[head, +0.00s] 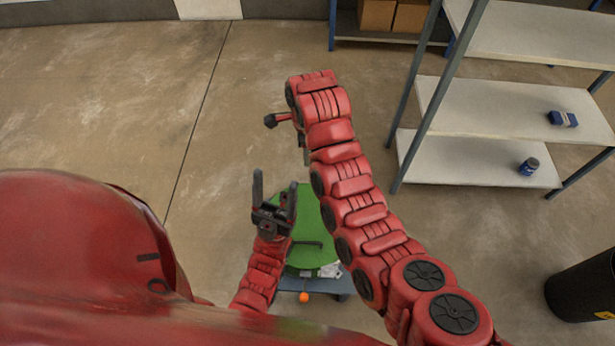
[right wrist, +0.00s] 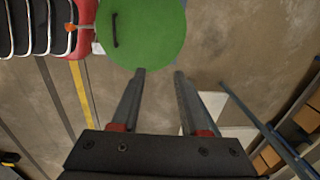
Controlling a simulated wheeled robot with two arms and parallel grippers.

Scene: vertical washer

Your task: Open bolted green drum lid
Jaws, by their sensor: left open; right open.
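The green drum lid (head: 305,227) is round and lies below my arms, partly hidden by my right arm and left gripper. A thin black handle (head: 310,244) sits on it. In the right wrist view the green lid (right wrist: 150,35) shows at the top, with the black handle (right wrist: 115,30) at its left. My left gripper (head: 274,180) is open and empty, overlapping the lid's left edge, fingers pointing up the picture. My right gripper (right wrist: 160,73) is open and empty; its fingertips appear just below the lid's lower edge in the wrist view. No bolts can be made out.
A blue-grey stand (head: 325,285) shows below the lid, with an orange knob or ball (head: 304,297) in front. A metal shelf (head: 480,106) stands at the right, and a black bin (head: 585,288) at the lower right. The floor (head: 130,100) at the left is clear.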

